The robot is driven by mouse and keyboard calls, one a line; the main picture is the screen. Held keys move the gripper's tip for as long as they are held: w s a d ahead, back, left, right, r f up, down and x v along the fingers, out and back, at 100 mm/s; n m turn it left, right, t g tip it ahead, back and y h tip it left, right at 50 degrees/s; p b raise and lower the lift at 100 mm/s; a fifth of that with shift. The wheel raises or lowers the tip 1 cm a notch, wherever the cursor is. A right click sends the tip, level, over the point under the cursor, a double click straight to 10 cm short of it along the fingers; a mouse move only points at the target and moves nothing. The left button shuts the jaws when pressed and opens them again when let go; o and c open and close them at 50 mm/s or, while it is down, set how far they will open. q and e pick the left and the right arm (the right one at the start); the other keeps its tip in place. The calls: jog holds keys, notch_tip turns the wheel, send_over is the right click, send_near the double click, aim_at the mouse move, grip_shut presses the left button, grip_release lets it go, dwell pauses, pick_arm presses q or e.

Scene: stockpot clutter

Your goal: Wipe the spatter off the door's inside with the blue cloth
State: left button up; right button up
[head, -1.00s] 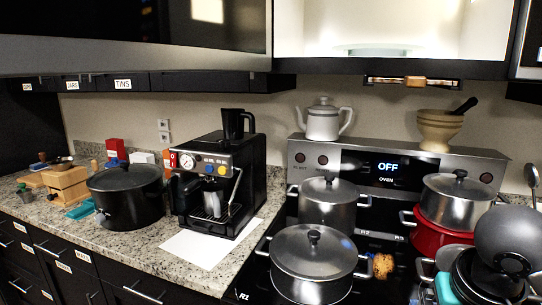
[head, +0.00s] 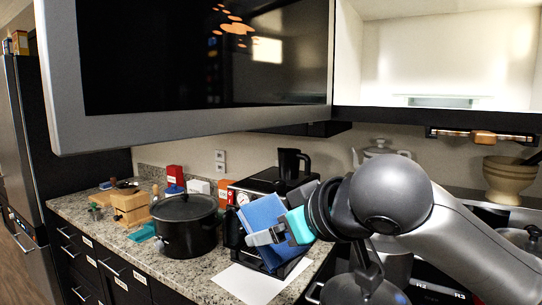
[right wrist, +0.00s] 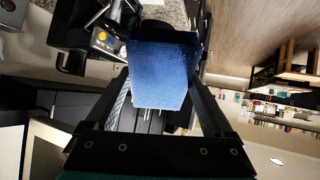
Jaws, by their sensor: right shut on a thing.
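The open door (head: 190,118) hangs at the top of the head view, with a dark glass panel in a silver frame. Orange spatter (head: 234,28) shows as several spots near the panel's upper middle. My right gripper (head: 266,237) is shut on the blue cloth (head: 263,212), in front of the coffee machine and below the door, apart from it. The cloth (right wrist: 160,75) also shows in the right wrist view, between the two fingers of my right gripper (right wrist: 160,100). My left gripper is in no view.
A black lidded pot (head: 187,232), a wooden grinder (head: 130,206) and a white sheet (head: 250,282) are on the granite counter. The coffee machine (head: 247,186) stands behind the cloth.

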aim_at(261, 31)
jog(key=s+r+n+t+y+p, duration=0.25)
jog(key=r+y, duration=0.35)
jog(key=r, duration=0.9)
jog(key=s+r+n+t+y+p, duration=0.25)
jog(key=r+y, duration=0.25)
jog(key=r, duration=1)
jog(key=shift+g, duration=0.4)
jog(key=shift+w+a+f+p, duration=0.15)
jog(key=shift+w+a+p, duration=0.3)
jog(key=shift+w+a, duration=2)
jog(key=shift+w+a+p, duration=0.5)
jog(key=shift+w+a, duration=0.15)
jog(key=shift+a, duration=0.05)
jog(key=shift+w+d+p, duration=1.45)
jog(key=shift+w+d, duration=0.8)
jog(key=shift+w, duration=0.15)
jog(key=shift+w+d, duration=0.8)
jog(key=shift+w, duration=0.1)
jog(key=shift+w+d, duration=0.45)
jog(key=shift+w, duration=0.1)
jog(key=shift+p, duration=0.35)
